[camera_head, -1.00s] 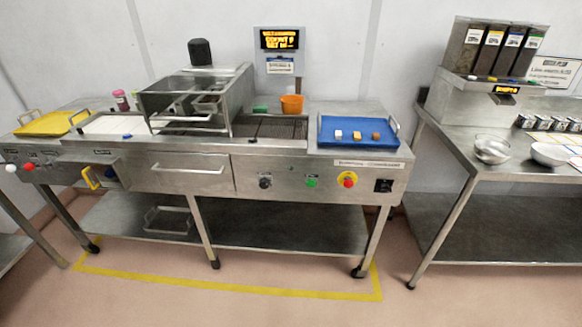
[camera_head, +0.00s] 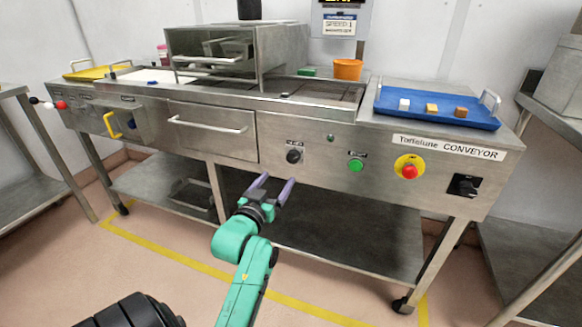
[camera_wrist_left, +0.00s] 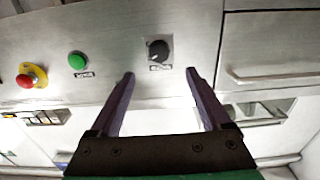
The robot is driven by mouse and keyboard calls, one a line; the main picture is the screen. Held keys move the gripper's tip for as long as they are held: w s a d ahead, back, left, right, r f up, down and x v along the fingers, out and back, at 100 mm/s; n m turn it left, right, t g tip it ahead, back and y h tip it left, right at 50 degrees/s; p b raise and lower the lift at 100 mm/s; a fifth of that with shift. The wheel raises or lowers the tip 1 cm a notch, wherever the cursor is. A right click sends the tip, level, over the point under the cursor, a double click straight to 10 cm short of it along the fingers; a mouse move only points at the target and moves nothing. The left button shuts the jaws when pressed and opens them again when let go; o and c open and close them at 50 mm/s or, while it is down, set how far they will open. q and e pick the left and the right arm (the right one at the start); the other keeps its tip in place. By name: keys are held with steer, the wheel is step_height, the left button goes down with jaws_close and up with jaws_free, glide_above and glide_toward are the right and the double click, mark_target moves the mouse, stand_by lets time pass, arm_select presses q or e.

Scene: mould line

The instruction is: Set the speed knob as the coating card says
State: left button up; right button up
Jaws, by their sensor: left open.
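The speed knob (camera_head: 294,156) is a round black knob on the steel front panel of the conveyor, left of the green button. It also shows in the left wrist view (camera_wrist_left: 158,50), with a light mark on it; its exact setting is too small to read. The coating card (camera_head: 339,25) hangs on the wall below the display and appears to read "SPEED 1". My left gripper (camera_head: 275,184) is open and empty, just below and in front of the knob. In the left wrist view its fingers (camera_wrist_left: 160,74) point at the panel, apart from the knob. My right gripper is not in view.
Right of the knob are a green button (camera_head: 356,165), a red stop button on yellow (camera_head: 409,171) and a black switch (camera_head: 464,185). A drawer with a bar handle (camera_head: 207,125) is to the left. A blue tray (camera_head: 470,119) holds small blocks on top.

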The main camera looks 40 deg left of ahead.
mark_target(292, 160)
arm_select(q)
steer(key=b+x, duration=0.1)
steer(key=x, duration=1)
steer(key=shift+w+f, duration=0.1)
steer(key=shift+w, duration=0.05)
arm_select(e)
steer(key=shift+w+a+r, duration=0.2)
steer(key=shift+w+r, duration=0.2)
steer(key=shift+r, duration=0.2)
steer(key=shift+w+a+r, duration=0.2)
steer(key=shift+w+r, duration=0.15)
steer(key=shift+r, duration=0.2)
arm_select(q)
jaws_close()
